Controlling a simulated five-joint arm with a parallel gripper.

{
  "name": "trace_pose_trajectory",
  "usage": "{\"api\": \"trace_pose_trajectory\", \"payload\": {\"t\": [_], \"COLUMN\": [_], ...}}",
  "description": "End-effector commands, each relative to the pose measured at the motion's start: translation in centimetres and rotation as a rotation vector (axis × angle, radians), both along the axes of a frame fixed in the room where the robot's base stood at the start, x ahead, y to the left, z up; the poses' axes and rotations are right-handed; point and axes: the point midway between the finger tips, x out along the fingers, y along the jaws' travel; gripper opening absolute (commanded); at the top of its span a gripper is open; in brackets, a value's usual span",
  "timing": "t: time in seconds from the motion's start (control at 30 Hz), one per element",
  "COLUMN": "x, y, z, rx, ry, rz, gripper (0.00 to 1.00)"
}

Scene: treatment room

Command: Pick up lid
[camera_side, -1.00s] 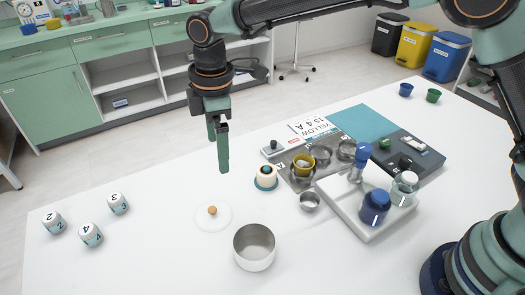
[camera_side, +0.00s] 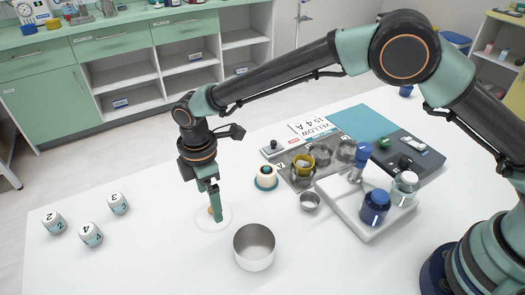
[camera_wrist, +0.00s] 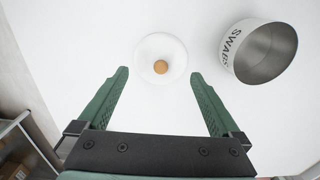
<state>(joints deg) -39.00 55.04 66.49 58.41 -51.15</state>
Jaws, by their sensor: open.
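The lid (camera_side: 228,212) is a flat white disc with a round wooden knob (camera_wrist: 161,67). It lies on the white table to the left of an open round metal pot (camera_side: 255,247). In the wrist view the lid (camera_wrist: 150,49) lies just beyond the fingertips, with its knob between their lines. The pot (camera_wrist: 262,52) there has "SWABS" on its white outside. My gripper (camera_side: 216,217) is open and empty, pointing down over the lid. In the side view a green finger partly hides the knob. My gripper (camera_wrist: 160,74) shows both fingers wide apart in the wrist view.
Numbered cups (camera_side: 90,234) stand at the left. A teal-based cup (camera_side: 265,178) stands behind the pot. A small metal cup (camera_side: 309,201) and a white tray (camera_side: 352,229) with blue containers are to the right.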

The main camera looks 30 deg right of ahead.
Motion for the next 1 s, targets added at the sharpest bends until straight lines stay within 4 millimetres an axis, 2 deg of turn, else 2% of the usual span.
{"api": "trace_pose_trajectory", "payload": {"t": [0.1,0.23,0.53,0.57,0.6,0.73,0.8,1.0], "x": [-0.2,-0.2,-0.1,-0.1,-0.1,-0.2,-0.2,-0.3], "y": [-0.2,-0.2,-0.2,-0.2,-0.2,-0.2,-0.2,-0.3], "z": [-2.0,-3.4,-3.9,-3.9,-3.9,-3.9,-4.0,-4.1], "rx": [-0.003,-0.002,0.0,0.0,0.0,-0.002,-0.002,-0.004], "ry": [0.004,0.002,0.001,0.001,0.001,0.002,0.003,0.005], "rz": [0.0,0.0,-0.001,-0.001,-0.001,-0.001,-0.001,-0.001], "gripper": [1.0,1.0,1.0,0.92,0.77,0.27,0.22,0.21]}}
